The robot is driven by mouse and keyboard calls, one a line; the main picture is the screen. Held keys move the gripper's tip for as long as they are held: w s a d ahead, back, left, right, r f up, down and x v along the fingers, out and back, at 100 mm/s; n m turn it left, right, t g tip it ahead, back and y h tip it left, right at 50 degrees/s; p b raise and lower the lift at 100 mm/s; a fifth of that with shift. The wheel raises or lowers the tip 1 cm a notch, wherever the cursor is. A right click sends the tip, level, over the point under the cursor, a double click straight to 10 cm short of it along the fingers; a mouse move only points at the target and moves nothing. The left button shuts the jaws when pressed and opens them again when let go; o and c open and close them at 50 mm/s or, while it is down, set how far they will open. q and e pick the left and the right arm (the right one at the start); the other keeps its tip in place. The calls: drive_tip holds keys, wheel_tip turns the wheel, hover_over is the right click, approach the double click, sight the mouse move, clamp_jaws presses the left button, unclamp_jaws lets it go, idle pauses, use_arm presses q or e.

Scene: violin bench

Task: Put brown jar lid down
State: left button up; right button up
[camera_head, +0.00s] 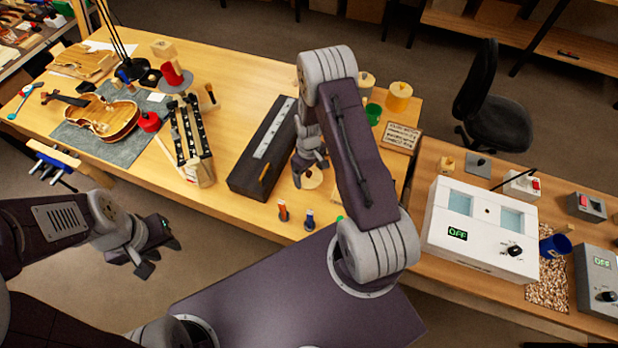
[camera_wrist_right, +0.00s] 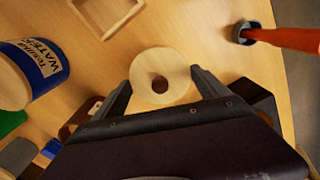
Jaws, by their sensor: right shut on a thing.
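A pale round wooden lid (camera_wrist_right: 150,91) with a brown centre lies between the two fingers of my right gripper (camera_wrist_right: 160,82). It fits the brown jar lid, and the fingers are shut on its sides. In the head view the lid (camera_head: 312,180) shows as a pale disc under my right gripper (camera_head: 310,168), low over the bench just right of the long dark case. Whether its underside touches the bench is hidden. My left gripper (camera_head: 162,257) is open and empty, in front of the bench at the left.
In the wrist view a blue and white labelled container (camera_wrist_right: 30,75) stands left, a wooden tray (camera_wrist_right: 100,12) at the top, and an orange-handled item (camera_wrist_right: 290,38) top right.

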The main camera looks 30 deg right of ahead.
sight(309, 178)
drive_tip(key=shift+s+f, duration=0.1)
drive_tip(key=shift+f, duration=0.2)
wheel_tip(309, 178, down, 3)
drive_tip(key=shift+r+p, duration=0.1)
drive_tip(key=shift+p, duration=0.3)
drive_tip(key=shift+f, duration=0.3)
drive_tip(key=shift+f, duration=0.2)
drive_tip(key=o, duration=1.2)
drive_tip(key=shift+r, duration=0.1)
